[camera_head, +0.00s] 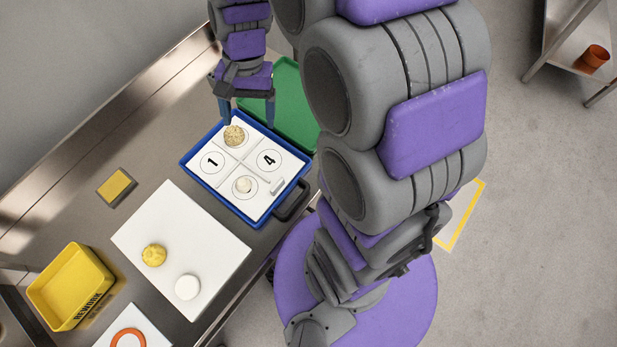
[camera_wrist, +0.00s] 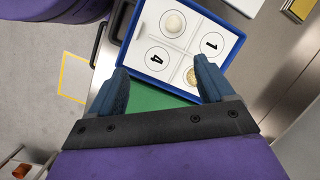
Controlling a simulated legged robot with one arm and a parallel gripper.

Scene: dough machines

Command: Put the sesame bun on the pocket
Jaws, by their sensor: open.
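A speckled tan bun, seemingly the sesame bun (camera_head: 234,135), sits in the far pocket of the blue-rimmed tray (camera_head: 193,165). It also shows in the wrist view (camera_wrist: 190,77), partly hidden by a finger. The tray has four circled pockets; those marked 1 (camera_head: 212,162) and 4 (camera_head: 269,160) are empty. A white round bun (camera_head: 243,185) sits in the near pocket. My gripper (camera_head: 248,108) is open and empty, above the tray's far edge, with the speckled bun close by. The fingers also show in the wrist view (camera_wrist: 163,86).
A green panel (camera_head: 290,100) lies beyond the tray. A white board (camera_head: 195,235) nearer by holds a yellow bun (camera_head: 154,254) and a white disc (camera_head: 188,287). A yellow bin (camera_head: 68,287) and a yellow sponge-like block (camera_head: 117,187) stand left. The tray has a dark handle (camera_head: 293,202).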

